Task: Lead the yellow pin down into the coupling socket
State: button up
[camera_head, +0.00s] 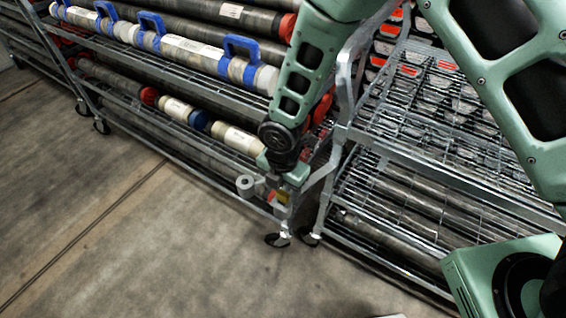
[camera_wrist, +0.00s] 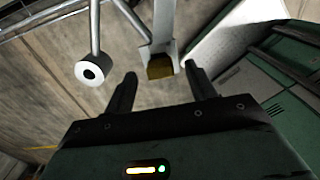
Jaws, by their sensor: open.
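The yellow pin shows as a short, dull yellow block at the end of a grey metal bar in the wrist view (camera_wrist: 160,68); it is also small in the head view (camera_head: 284,197). The coupling socket looks like a pale round cylinder with a dark hole (camera_wrist: 91,71), left of the pin on a thin grey bar; it shows in the head view too (camera_head: 245,186). My gripper (camera_wrist: 160,71) is open. In the picture its two dark fingertips lie either side of the yellow block, with visible gaps; I cannot tell the depth between them.
A wire-shelf rack (camera_head: 400,160) stands close right of my gripper. A rack of long tubes with blue handles (camera_head: 180,50) stands behind and left. Rack posts and a caster (camera_head: 278,239) are close below. The concrete floor (camera_head: 120,220) at left is clear.

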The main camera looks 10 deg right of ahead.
notch_tip(320, 180, up, 16)
jog(key=shift+p, duration=0.45)
jog(key=shift+f, duration=0.1)
